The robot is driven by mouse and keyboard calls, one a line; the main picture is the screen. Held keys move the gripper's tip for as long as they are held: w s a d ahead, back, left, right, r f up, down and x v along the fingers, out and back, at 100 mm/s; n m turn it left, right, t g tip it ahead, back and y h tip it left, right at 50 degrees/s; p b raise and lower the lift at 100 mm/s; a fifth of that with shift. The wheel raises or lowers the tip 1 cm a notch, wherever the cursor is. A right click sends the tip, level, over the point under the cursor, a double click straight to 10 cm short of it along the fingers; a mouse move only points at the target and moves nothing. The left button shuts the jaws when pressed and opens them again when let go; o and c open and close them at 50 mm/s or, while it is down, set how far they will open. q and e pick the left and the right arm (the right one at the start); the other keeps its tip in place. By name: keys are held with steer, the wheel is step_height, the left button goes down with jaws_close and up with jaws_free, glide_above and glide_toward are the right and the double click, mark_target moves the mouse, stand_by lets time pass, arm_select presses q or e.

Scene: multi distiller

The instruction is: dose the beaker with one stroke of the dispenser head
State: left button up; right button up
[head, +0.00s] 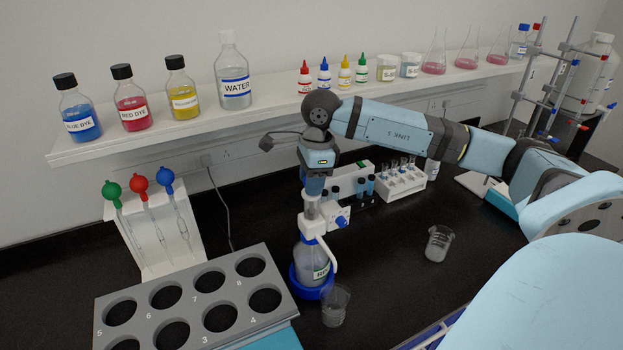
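The bottle-top dispenser stands right of the rack, with a clear bottle (311,262) in a blue base ring and a white dispenser head (313,226) with a blue knob on its right. Its white spout curves down to the right. A clear glass beaker (335,308) stands on the bench just in front, close below the spout tip. My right gripper (314,188) points down right at the top of the dispenser head. Its fingertips overlap the clear top part, so whether they grip it or only touch it is unclear. My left gripper is not in view.
A second beaker (438,243) stands on the bench to the right. A grey numbered rack (190,298) fills the front left, with a pipette stand (148,228) behind it. Small vial racks (400,180) stand behind the dispenser. A white shelf (270,108) with bottles runs along the wall.

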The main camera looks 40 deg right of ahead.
steer(key=shift+r, duration=0.2)
steer(key=shift+r+p, duration=0.9)
steer(key=shift+r, duration=0.9)
steer(key=shift+f+b, duration=1.8)
steer(key=shift+f, duration=0.25)
steer(key=o, duration=1)
steer(key=shift+r, duration=0.1)
step_height(320, 180, up, 14)
steer(key=d+b, duration=0.1)
steer(key=shift+s+d+b, duration=0.25)
steer(key=shift+s+b, duration=0.15)
